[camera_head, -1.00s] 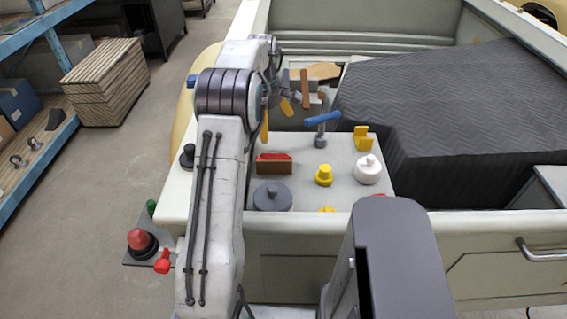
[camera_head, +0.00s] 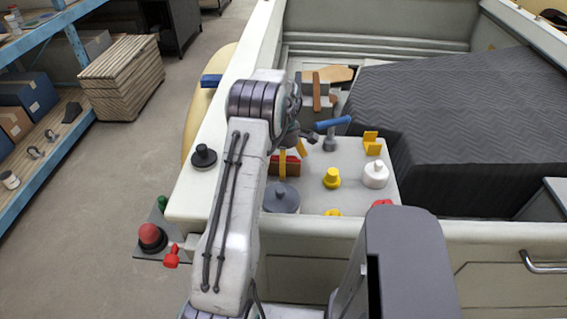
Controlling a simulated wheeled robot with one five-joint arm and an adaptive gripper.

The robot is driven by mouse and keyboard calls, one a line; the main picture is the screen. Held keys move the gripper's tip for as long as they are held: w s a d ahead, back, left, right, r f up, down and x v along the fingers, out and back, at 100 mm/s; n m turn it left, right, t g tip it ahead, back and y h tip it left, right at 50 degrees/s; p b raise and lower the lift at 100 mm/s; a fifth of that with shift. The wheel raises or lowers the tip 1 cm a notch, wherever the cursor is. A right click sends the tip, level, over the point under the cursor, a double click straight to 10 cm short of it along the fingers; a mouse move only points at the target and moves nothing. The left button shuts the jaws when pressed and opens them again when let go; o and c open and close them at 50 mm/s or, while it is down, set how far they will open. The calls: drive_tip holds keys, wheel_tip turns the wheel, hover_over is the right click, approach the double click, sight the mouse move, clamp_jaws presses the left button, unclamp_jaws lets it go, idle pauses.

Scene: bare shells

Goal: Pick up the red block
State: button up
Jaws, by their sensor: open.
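The red block (camera_head: 293,159) lies on the pale grey tabletop (camera_head: 350,155), with a brown strip along its near side. My gripper (camera_head: 305,164) is over this part of the tabletop, with its yellow fingers spread apart and nothing between them that I can make out. The left finger shows in front of the red block and hides part of it. The right finger is up and to the right of the block. I cannot tell whether either finger touches it. My forearm covers the area left of the block.
A grey lidded pot (camera_head: 281,197) stands just in front of the block. A yellow knob-shaped piece (camera_head: 331,179) and a white pot (camera_head: 375,175) are to the right. A blue-handled tool (camera_head: 333,125) stands behind. A large dark padded mass (camera_head: 470,115) fills the right side.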

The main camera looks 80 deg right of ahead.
drive_tip(key=shift+f, duration=0.2)
drive_tip(key=shift+c, duration=0.2)
drive_tip(key=c, duration=1.3)
drive_tip(key=shift+r, duration=0.2)
wheel_tip(320, 180, up, 28)
drive_tip(key=p, duration=0.5)
drive_tip(key=shift+f, duration=0.15)
drive_tip(key=shift+w, duration=0.1)
